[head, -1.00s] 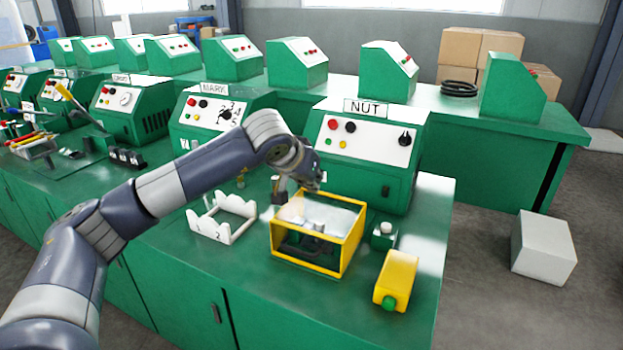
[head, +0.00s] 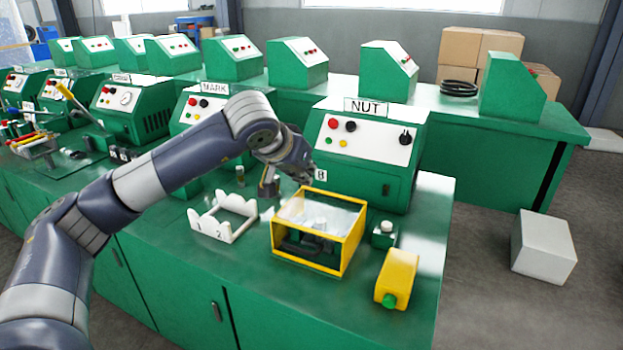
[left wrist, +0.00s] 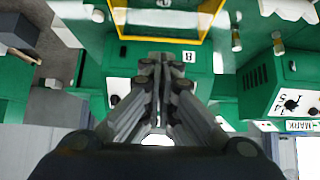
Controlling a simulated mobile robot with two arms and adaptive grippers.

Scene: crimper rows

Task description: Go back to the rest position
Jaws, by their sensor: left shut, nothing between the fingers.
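My left arm comes in from the left in the head view. Its gripper (head: 270,185) points down above the bench, behind the yellow-framed box and in front of the NUT machine (head: 365,150). In the left wrist view the gripper (left wrist: 160,62) has its fingers together with nothing between them. The yellow-framed box (head: 345,262) with a clear top stands on the green bench (head: 250,285). It also shows at the top of the left wrist view (left wrist: 160,38). My right gripper is in neither view.
A white stand marked 1 and 2 (head: 222,232) lies left of the box. A yellow block with a green button (head: 396,278) and a small green block with a white button (head: 383,236) are to its right. The MARK machine (head: 205,120) stands behind. The bench front is clear.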

